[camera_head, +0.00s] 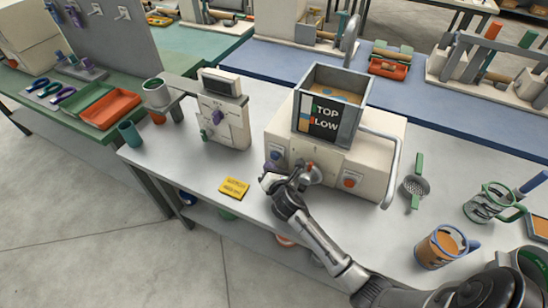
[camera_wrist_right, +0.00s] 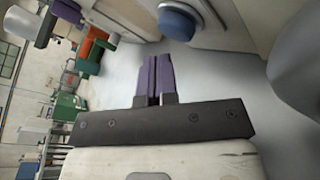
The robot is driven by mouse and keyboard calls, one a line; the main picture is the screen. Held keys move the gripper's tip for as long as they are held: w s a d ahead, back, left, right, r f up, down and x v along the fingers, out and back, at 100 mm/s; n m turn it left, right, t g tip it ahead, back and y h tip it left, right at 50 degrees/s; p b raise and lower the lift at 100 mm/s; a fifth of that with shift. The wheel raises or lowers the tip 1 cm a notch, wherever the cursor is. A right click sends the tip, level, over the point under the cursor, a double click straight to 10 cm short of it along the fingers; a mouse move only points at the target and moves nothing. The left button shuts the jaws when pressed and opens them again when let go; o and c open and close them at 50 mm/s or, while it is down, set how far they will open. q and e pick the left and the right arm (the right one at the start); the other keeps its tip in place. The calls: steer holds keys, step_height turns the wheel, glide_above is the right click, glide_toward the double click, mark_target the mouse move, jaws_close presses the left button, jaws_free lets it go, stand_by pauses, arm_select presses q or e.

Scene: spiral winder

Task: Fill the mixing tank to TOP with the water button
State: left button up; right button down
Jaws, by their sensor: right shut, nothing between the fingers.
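The mixing tank (camera_head: 366,108) is a grey open-topped box on a cream machine (camera_head: 312,152). Its dark front panel (camera_head: 318,118) reads TOP above LOW, with coloured patches at the left; I cannot tell the exact level. Something tan and bluish shows inside the tank. A blue button (camera_head: 276,155) is on the machine's front left; it also shows large in the right wrist view (camera_wrist_right: 178,22). My right gripper (camera_head: 270,168) is shut and empty just in front of and below the blue button. In the wrist view its purple fingertips (camera_wrist_right: 154,58) are together, apart from the button.
An orange button (camera_head: 349,183) is at the front right of the machine, and a curved pipe (camera_head: 394,160) runs down its right side. A yellow card (camera_head: 234,188) lies left of my gripper. A grey-and-white device (camera_head: 222,118) stands further left. Mugs (camera_head: 440,248) crowd the right.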

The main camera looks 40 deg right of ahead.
arm_select(q)
steer(key=shift+a, duration=0.2)
stand_by(0.4)
steer(key=shift+r, duration=0.1)
arm_select(e)
steer(key=shift+w+d, duration=0.1)
steer(key=shift+d, duration=0.05)
steer(key=shift+d, duration=0.25)
arm_select(q)
steer(key=shift+d+r, duration=0.1)
steer(key=shift+r, duration=0.05)
arm_select(e)
steer(key=shift+w, duration=0.1)
arm_select(q)
steer(key=shift+d, duration=0.1)
steer(key=shift+a+r+p, duration=0.1)
steer(key=shift+a+p, duration=0.15)
steer(key=shift+p, duration=0.15)
arm_select(e)
steer(key=shift+w+d, duration=0.1)
steer(key=shift+d, duration=0.2)
arm_select(q)
steer(key=shift+d+r, duration=0.1)
arm_select(e)
steer(key=shift+d, duration=0.2)
arm_select(q)
steer(key=shift+a, duration=0.25)
stand_by(3.5)
